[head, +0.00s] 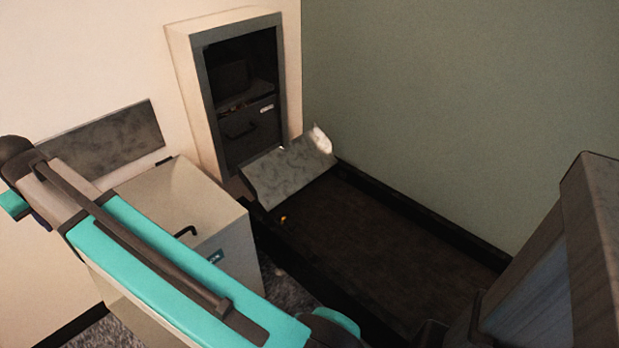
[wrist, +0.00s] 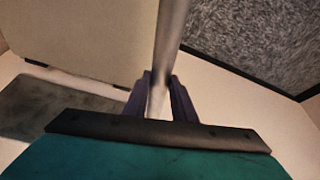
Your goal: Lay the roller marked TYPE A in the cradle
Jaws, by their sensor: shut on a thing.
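My gripper (wrist: 160,98) has dark purple fingers and is shut on a long, smooth grey cylinder (wrist: 172,35). The cylinder runs up and out of the top of the wrist view. It looks like a roller, but no TYPE A mark shows on it. In the head view my arm reaches across to the left edge; its end there is mostly hidden, and the cylinder cannot be made out. I cannot pick out the cradle for certain in either view.
A cream box (head: 225,240) with a black handle stands against the left wall, below a grey plate (head: 108,140). A framed opening (head: 185,70) holds dark shelves. A sloped grey plate (head: 285,172) meets a dark, mostly bare bed (head: 375,255). Speckled floor (wrist: 255,45) shows too.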

